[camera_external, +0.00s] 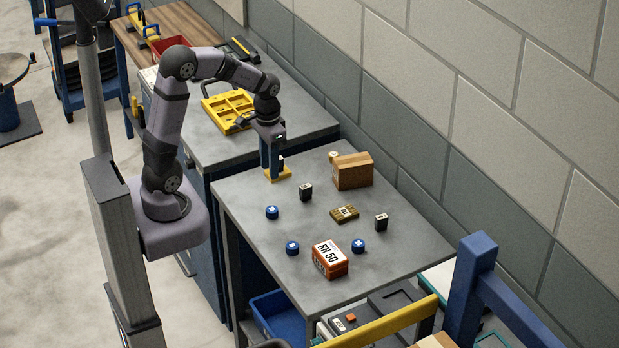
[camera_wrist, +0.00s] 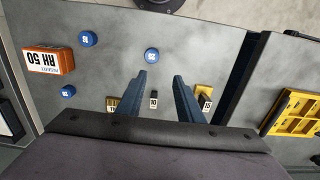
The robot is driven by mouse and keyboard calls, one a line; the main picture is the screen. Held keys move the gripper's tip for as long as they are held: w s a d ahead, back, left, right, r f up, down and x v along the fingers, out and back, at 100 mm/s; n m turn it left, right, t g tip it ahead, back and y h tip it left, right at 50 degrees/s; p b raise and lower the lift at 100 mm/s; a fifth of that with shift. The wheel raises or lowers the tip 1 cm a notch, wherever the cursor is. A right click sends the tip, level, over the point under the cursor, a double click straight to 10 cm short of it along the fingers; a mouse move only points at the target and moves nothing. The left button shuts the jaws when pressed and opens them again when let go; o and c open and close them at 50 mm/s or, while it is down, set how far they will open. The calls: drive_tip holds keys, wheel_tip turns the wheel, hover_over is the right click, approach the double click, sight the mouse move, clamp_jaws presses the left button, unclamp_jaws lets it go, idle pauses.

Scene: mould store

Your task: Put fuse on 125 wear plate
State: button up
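My gripper (camera_external: 271,163) is open and empty over the table's far left part; its two blue fingers stand apart in the wrist view (camera_wrist: 160,82). A small black block with a white label (camera_external: 305,191), which may be the fuse, stands on the table; it shows between the fingers in the wrist view (camera_wrist: 153,101). A similar black block (camera_external: 381,222) stands farther right. A yellow plate (camera_external: 278,174) lies by my gripper, with a dark labelled piece (camera_wrist: 206,102) at it. Another yellowish plate (camera_external: 344,212) lies mid-table. I cannot read which plate says 125.
Blue round caps (camera_external: 272,212), (camera_external: 292,248), (camera_external: 358,246) and an orange "RH 50" box (camera_external: 330,261) occupy the front. A cardboard box (camera_external: 353,171) and small pale cylinder (camera_external: 333,156) are at the back. A yellow tray (camera_external: 228,107) lies on the adjoining bench.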

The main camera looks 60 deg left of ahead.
drive_tip(key=s+d+f, duration=0.3)
drive_tip(key=s+d, duration=0.3)
drive_tip(key=s, duration=0.4)
drive_tip(key=shift+s+d, duration=0.15)
drive_tip(key=shift+s, duration=0.25)
